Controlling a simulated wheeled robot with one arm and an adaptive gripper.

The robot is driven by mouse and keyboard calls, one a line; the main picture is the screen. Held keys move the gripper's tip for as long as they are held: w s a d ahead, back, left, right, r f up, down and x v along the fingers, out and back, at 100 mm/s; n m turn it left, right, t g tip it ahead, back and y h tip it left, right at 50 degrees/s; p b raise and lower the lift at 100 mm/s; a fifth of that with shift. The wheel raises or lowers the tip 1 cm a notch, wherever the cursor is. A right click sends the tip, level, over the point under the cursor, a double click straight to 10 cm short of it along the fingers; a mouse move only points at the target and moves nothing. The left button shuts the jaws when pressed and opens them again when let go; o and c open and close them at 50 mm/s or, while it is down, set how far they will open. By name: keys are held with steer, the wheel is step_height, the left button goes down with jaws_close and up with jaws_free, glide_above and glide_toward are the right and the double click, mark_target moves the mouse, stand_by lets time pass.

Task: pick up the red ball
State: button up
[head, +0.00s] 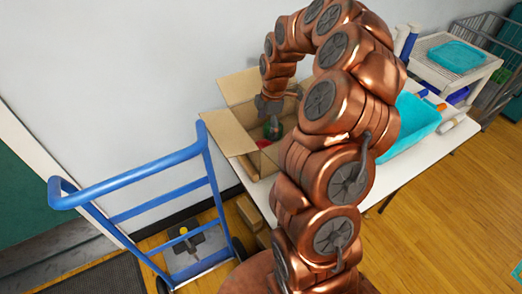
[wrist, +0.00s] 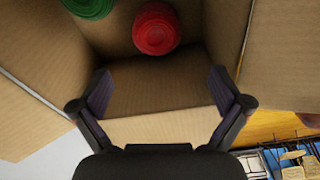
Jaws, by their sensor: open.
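The red ball (wrist: 156,28) looks like wound yarn and lies inside an open cardboard box (head: 228,139), near the top middle of the wrist view. In the head view only a small red patch (head: 262,143) shows beside the green ball. The green ball (head: 273,127) lies left of the red one in the wrist view (wrist: 90,7), cut off by the frame edge. My gripper (wrist: 161,88) is open and empty, its fingers apart over the box. The red ball lies beyond the fingertips, not between them. In the head view my gripper (head: 268,104) reaches down into the box, partly hidden.
The box stands on a white table (head: 408,164) with its flaps open. A blue hand truck (head: 150,187) stands left of the table. A white cart (head: 470,72) stands at the back right.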

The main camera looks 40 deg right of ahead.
mark_target(264, 145)
step_height(264, 145, down, 2)
steer(key=shift+w+f+b, duration=0.15)
steer(key=shift+f+b, duration=0.05)
steer(key=shift+b, duration=0.45)
steer(key=shift+a+f+p, duration=0.2)
steer(key=shift+f+p, duration=0.75)
steer(key=shift+f, duration=1.1)
steer(key=shift+w+a+f+p, duration=0.15)
steer(key=shift+f+p, duration=0.45)
steer(key=shift+f, duration=1.15)
steer(key=c, duration=1.1)
steer(key=shift+r, duration=0.1)
